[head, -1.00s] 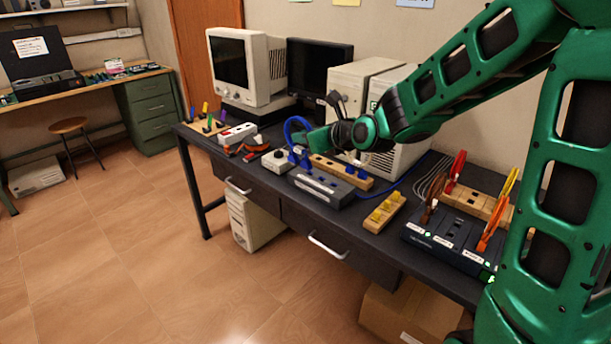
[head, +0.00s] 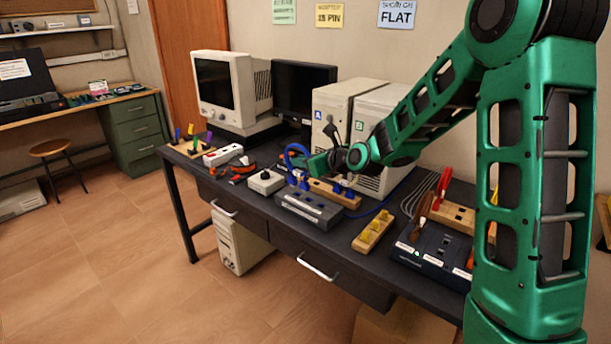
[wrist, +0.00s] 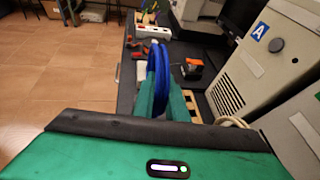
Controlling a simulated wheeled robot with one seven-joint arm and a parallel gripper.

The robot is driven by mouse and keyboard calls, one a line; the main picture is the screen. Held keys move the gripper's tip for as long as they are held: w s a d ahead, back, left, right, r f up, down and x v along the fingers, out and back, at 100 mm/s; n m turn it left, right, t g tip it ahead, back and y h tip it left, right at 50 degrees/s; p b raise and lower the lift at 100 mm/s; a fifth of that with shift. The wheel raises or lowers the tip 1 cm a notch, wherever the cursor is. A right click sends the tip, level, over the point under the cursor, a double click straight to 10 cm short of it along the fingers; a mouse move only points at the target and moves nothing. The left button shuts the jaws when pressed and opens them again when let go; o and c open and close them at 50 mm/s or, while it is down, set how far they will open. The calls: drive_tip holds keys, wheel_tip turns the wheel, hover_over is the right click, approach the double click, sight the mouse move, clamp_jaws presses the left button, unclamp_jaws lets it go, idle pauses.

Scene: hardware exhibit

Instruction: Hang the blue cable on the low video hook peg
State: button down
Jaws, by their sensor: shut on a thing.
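My gripper (head: 305,165) is shut on the blue cable (head: 290,151), which stands up as a loop above the desk. In the wrist view the blue cable (wrist: 161,80) is upright between my green fingers (wrist: 161,103). Blue connector ends (head: 299,180) hang below the fingers, by a grey switch box (head: 309,209); I cannot tell if they touch it. A wooden block (head: 330,192) behind the box has a blue piece on it. A small rack with coloured pegs (head: 189,141) is at the desk's far left. I cannot tell which peg is the low video hook.
A white power strip (head: 223,155), red-orange tools and a small white box (head: 266,181) lie left of the grip. A block with yellow pieces (head: 373,232) and a dark box with cables (head: 435,250) are right. A monitor (head: 226,88) and computer towers (head: 340,115) stand behind.

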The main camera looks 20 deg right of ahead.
drive_tip(key=shift+w+d+f, duration=0.3)
drive_tip(key=shift+f, duration=0.55)
drive_tip(key=shift+w+d+f, duration=0.25)
drive_tip(key=shift+w+f, duration=0.1)
drive_tip(key=shift+f, duration=0.55)
drive_tip(key=shift+w+d+f, duration=0.3)
drive_tip(key=shift+f, duration=0.55)
drive_tip(key=c, duration=1.8)
unclamp_jaws()
drive_tip(key=shift+o, duration=0.2)
drive_tip(key=shift+f, duration=0.1)
drive_tip(key=v, duration=1)
drive_tip(key=shift+s+d, duration=0.3)
drive_tip(key=shift+d, duration=0.1)
